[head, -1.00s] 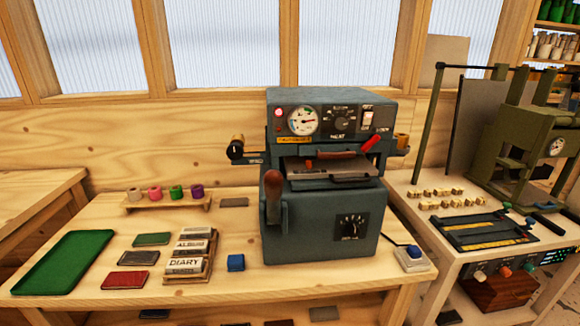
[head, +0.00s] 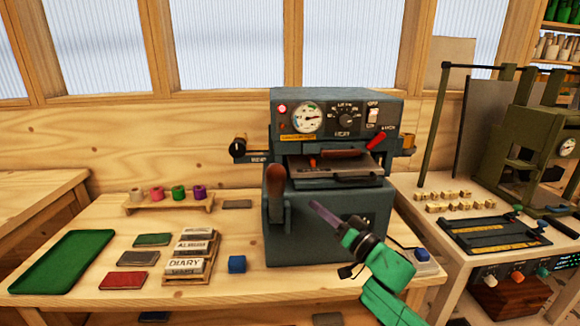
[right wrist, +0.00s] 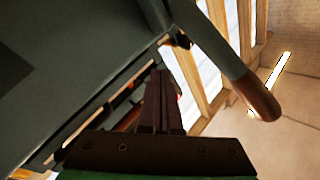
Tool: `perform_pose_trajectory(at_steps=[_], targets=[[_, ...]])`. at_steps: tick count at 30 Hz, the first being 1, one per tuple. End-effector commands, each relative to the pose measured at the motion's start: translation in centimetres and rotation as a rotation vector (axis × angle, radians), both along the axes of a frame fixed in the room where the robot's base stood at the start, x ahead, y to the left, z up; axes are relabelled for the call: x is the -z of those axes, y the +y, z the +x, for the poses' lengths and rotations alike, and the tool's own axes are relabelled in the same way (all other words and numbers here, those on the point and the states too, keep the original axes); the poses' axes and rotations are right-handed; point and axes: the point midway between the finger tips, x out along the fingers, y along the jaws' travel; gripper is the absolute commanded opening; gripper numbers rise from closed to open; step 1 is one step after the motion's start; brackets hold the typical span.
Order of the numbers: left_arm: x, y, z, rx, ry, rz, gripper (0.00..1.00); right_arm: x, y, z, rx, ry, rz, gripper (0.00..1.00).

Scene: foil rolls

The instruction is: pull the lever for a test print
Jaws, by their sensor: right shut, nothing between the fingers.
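The grey-blue foil press (head: 310,240) stands on the wooden bench. Its lever has a brown wooden grip (head: 276,180) and stands upright at the press's front left. My right gripper (head: 314,207) is shut and empty in front of the press, right of the lever and apart from it. It hides part of the press's front. In the right wrist view the fingers (right wrist: 160,105) are together, and the lever's brown grip (right wrist: 263,104) shows to their right. My left gripper is not in view.
A blue cube (head: 237,264), a rack of type (head: 190,255), coloured pads and a green tray (head: 62,262) lie left of the press. Foil rolls (head: 168,194) stand behind. A blue button box (head: 421,258) sits right of my right arm. A second table holds an olive press (head: 530,150).

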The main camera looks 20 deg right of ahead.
Motion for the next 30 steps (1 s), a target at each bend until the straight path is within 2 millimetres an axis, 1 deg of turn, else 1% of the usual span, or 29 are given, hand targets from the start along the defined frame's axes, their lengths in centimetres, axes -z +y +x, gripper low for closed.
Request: perform_pose_trajectory(at_steps=[1, 2, 3, 5, 6, 9, 11, 13, 19, 22, 26, 30], targets=[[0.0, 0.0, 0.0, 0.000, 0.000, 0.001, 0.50, -3.4, -0.1, -0.2, -0.090, -0.067, 0.038, 0.00], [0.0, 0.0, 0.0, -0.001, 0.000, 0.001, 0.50, -5.3, 0.0, -0.6, -0.157, -0.100, 0.067, 0.00], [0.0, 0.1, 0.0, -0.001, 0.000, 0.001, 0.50, -7.8, 0.1, -1.4, -0.254, -0.135, 0.100, 0.00], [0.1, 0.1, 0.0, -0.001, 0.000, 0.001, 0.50, -10.9, 0.2, -2.9, -0.397, -0.161, 0.137, 0.00], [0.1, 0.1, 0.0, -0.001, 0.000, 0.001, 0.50, -12.6, 0.2, -4.1, -0.487, -0.164, 0.152, 0.00], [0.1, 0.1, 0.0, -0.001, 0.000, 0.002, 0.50, -14.9, 0.2, -6.3, -0.638, -0.144, 0.168, 0.00], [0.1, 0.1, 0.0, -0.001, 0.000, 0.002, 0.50, -15.4, 0.2, -7.0, -0.679, -0.133, 0.174, 0.00], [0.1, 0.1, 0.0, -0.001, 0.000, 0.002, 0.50, -15.5, 0.2, -7.2, -0.694, -0.129, 0.177, 0.00], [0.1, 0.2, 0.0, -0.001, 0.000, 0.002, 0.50, -15.5, 0.2, -7.2, -0.692, -0.130, 0.179, 0.00], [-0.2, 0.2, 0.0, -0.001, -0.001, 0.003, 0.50, -15.8, 0.6, -7.0, -0.692, -0.130, 0.180, 0.00], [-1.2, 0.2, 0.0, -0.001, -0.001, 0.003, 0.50, -16.8, 2.0, -6.2, -0.693, -0.133, 0.181, 0.00], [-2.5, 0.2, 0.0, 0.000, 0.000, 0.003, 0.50, -18.1, 4.4, -4.9, -0.694, -0.135, 0.182, 0.00]])
